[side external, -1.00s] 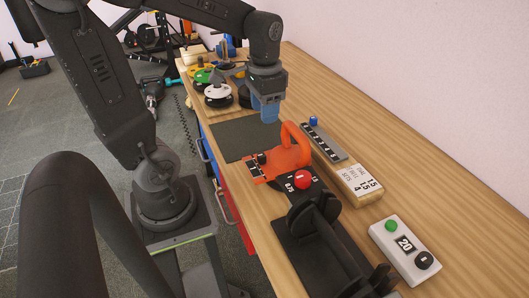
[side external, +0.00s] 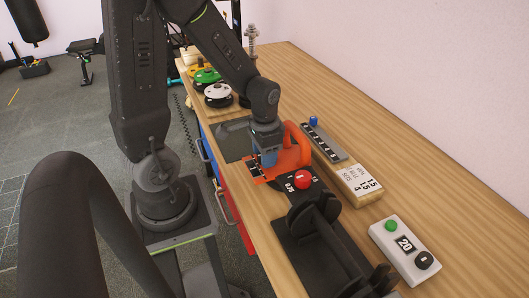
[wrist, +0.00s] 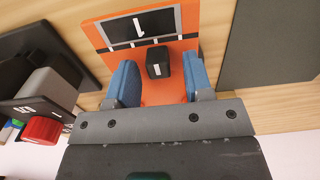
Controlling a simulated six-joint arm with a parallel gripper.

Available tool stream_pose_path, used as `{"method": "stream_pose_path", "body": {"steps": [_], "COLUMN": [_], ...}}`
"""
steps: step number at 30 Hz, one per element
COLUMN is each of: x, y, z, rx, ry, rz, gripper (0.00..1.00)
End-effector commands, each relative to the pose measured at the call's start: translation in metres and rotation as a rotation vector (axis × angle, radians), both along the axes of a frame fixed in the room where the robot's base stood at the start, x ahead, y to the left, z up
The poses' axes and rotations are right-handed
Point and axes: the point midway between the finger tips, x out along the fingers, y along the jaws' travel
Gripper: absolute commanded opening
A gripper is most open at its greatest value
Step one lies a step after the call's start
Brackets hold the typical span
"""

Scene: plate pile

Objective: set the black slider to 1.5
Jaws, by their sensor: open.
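The black slider (wrist: 157,62) is a small block with a white line, on an orange base (wrist: 92,32) beside a black scale strip (wrist: 163,20) with white marks. The scale's values are too unclear to read fully. My gripper (wrist: 160,80) is open, its two blue fingers either side of the slider in the wrist view, with gaps showing. In the side view my gripper (side external: 267,160) is low over the orange base (side external: 292,156), in front of its upright orange handle (side external: 295,133), and hides the slider.
A black fixture with a red knob (side external: 303,180) stands close in front. A grey rail with a blue knob (side external: 313,121), a number block (side external: 360,184) and a white box (side external: 405,248) lie to the right. Weight plates (side external: 218,95) stand behind. The right table edge is clear.

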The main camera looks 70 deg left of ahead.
Motion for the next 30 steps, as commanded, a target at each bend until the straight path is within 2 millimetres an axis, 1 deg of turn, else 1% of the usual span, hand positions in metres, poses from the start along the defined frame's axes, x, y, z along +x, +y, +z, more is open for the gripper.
{"method": "stream_pose_path", "body": {"steps": [5, 18, 20, 28, 30], "x": [0.0, 0.0002, 0.0002, 0.0003, 0.0006], "y": [0.0, 0.0001, 0.0001, -0.0001, -0.0035], "z": [0.0001, 0.0004, 0.0005, 0.0006, 0.0006], "rx": [0.0, 0.0, 0.0, 0.0, 0.0], "ry": [0.0, -0.001, -0.001, -0.001, -0.001], "rz": [0.0, 0.0, 0.0, 0.0, -0.002], "gripper": [0.47, 0.05, 0.0, 0.0, 0.0]}}
